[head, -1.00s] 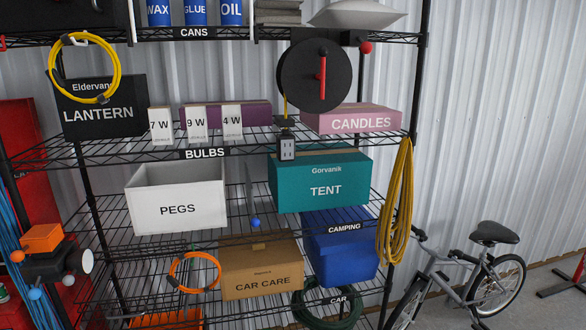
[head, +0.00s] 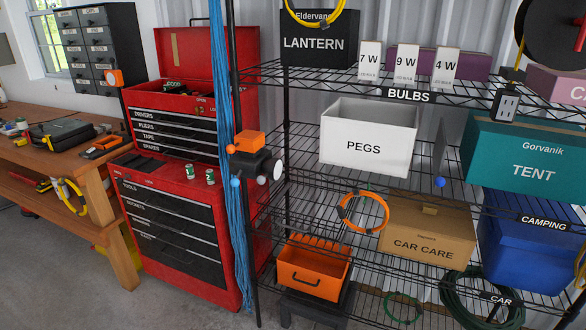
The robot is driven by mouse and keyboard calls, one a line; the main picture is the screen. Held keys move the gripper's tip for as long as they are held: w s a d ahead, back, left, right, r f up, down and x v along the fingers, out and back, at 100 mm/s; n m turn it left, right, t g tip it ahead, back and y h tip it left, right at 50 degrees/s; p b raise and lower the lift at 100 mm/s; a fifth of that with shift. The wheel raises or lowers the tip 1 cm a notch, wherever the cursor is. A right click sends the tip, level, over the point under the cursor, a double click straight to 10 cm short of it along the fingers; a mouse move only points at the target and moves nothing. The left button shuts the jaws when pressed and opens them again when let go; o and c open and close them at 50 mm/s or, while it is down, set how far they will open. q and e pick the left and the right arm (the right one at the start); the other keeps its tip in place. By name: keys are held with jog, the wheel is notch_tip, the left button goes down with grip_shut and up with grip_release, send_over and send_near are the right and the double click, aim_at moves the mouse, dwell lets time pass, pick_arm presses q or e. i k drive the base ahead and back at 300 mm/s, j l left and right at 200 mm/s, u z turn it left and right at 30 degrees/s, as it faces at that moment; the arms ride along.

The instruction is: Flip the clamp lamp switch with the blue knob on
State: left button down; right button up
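A black and orange device (head: 252,157) is fixed at the shelf's left front post in the head view. A blue ball-shaped knob (head: 235,182) sits low on its left side, an orange knob (head: 231,148) higher up, and a white round face (head: 278,170) on its right. Another blue ball (head: 439,182) shows at the shelf between the white PEGS box and the teal TENT box; I cannot tell which of these belongs to the lamp switch. The on or off position is too small to tell. Neither of my grippers is in view.
Blue cables (head: 222,110) hang beside the post. A red tool chest (head: 245,215) stands to the left, with a wooden workbench (head: 95,185) beyond it. An orange toolbox (head: 313,270) sits low by the shelf. Some bare floor (head: 60,290) shows at bottom left.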

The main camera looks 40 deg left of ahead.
aim_at(234, 182)
jog(key=u, duration=1.55)
